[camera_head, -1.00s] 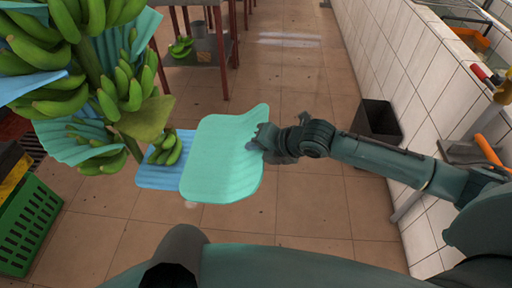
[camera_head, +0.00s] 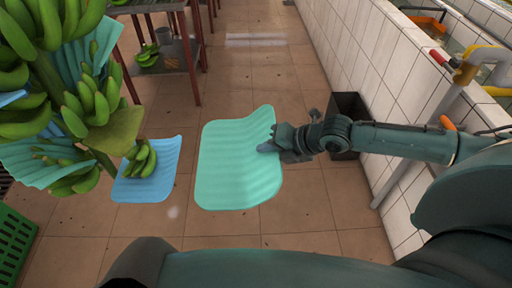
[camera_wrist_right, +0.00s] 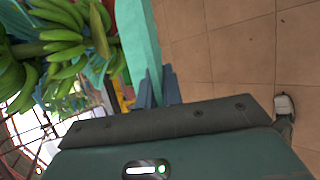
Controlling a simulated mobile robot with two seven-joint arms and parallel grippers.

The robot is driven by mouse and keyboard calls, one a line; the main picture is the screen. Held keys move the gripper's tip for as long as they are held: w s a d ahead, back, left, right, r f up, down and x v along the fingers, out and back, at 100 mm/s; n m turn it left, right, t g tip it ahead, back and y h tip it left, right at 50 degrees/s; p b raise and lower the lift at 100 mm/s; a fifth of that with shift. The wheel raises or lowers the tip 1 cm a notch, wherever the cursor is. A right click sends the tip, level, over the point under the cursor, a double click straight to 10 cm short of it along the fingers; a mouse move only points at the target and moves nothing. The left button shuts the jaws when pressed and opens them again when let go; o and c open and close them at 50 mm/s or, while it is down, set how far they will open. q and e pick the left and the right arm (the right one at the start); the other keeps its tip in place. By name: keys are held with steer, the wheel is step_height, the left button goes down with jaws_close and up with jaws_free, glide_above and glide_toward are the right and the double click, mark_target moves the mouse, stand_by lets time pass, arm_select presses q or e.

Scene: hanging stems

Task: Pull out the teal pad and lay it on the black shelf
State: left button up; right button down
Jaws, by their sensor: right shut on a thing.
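The teal pad (camera_head: 238,160), a wavy sheet, is held at its right edge by my right gripper (camera_head: 268,148), which is shut on it. The pad hangs clear of the banana stem (camera_head: 92,150), with a gap of floor between it and the blue pad (camera_head: 148,172). In the right wrist view the teal pad (camera_wrist_right: 140,40) shows edge-on above the fingers (camera_wrist_right: 158,90). A dark shelf (camera_head: 160,58) with red legs stands at the upper left, with green bananas on it. My left gripper is not in view.
Other teal and blue sheets remain among the hanging bananas on the left. A green crate (camera_head: 14,245) is at the lower left. A black bin (camera_head: 345,122) stands by the white tiled wall (camera_head: 385,70) on the right. The middle floor is clear.

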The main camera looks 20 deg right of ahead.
steer(key=s+d, duration=0.2)
steer(key=d, duration=0.5)
steer(key=shift+s, duration=0.25)
steer(key=shift+d, duration=0.1)
